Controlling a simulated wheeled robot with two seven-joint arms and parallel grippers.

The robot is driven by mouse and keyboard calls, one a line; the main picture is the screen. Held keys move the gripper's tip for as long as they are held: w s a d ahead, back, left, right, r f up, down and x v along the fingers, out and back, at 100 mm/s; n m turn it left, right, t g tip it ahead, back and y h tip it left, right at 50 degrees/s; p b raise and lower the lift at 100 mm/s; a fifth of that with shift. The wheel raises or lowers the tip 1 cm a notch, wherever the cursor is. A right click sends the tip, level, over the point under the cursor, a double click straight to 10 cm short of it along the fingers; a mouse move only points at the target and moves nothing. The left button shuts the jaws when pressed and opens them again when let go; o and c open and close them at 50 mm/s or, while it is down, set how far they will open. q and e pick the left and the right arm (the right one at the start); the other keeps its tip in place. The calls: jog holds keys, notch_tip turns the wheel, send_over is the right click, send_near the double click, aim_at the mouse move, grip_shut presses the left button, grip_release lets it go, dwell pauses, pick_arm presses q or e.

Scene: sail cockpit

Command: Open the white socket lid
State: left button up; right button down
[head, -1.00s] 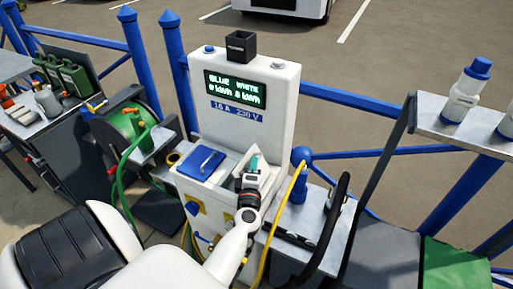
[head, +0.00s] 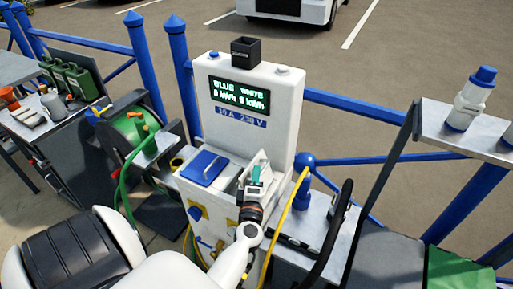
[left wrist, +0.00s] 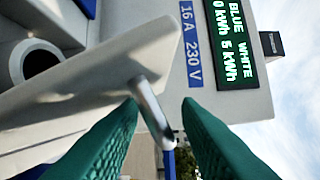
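The white power pedestal (head: 240,110) carries a shut blue lid (head: 204,167) on the left of its ledge. The white socket lid (head: 262,160) is on the right of the ledge, partly hidden by my left gripper. In the left wrist view the white lid (left wrist: 85,80) stands tilted up, and a dark round socket (left wrist: 40,62) shows beside it. Its metal bar handle (left wrist: 150,110) lies between the fingers of my left gripper (left wrist: 160,108). The green fingers are apart, with gaps visible beside the handle. In the head view the left gripper (head: 255,177) is at the lid. My right gripper is not in view.
A lit display (head: 239,95) is on the pedestal's upright panel above the lids. A yellow cable (head: 284,225) and a blue-topped post (head: 306,165) stand close right of my left gripper. A green hose reel (head: 133,125) is at the left.

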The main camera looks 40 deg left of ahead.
pick_arm(q)
jog(key=v, duration=0.9)
jog(key=shift+s+d+b, duration=0.2)
jog(key=shift+s+b, duration=0.2)
jog(key=s+d+f+m+g+h, duration=0.15)
jog(key=d+f+m+h, duration=0.35)
jog(key=f, duration=0.5)
jog(key=s+d+f+m+g+h, duration=0.15)
jog(key=d+f+m, duration=0.35)
jog(key=f, duration=0.5)
jog(key=s+d+f+m+g+h, duration=0.1)
jog(key=s+d+f+m+h, duration=0.25)
jog(key=f+m, duration=0.5)
jog(key=s+a+f+m+g, duration=0.2)
jog(key=s+f+m+g, duration=0.2)
jog(key=s+f, duration=0.5)
jog(key=s+a+f+m+g, duration=0.2)
jog(key=s+f+m+g, duration=0.2)
jog(key=s+f, duration=0.5)
jog(key=s+g, duration=0.2)
jog(key=s, duration=0.5)
jog(key=shift+s+a+f+h+b, duration=0.15)
jog(key=shift+s+a+h+b, duration=0.15)
jog(key=shift+b, duration=0.1)
jog(key=shift+w+d, duration=0.1)
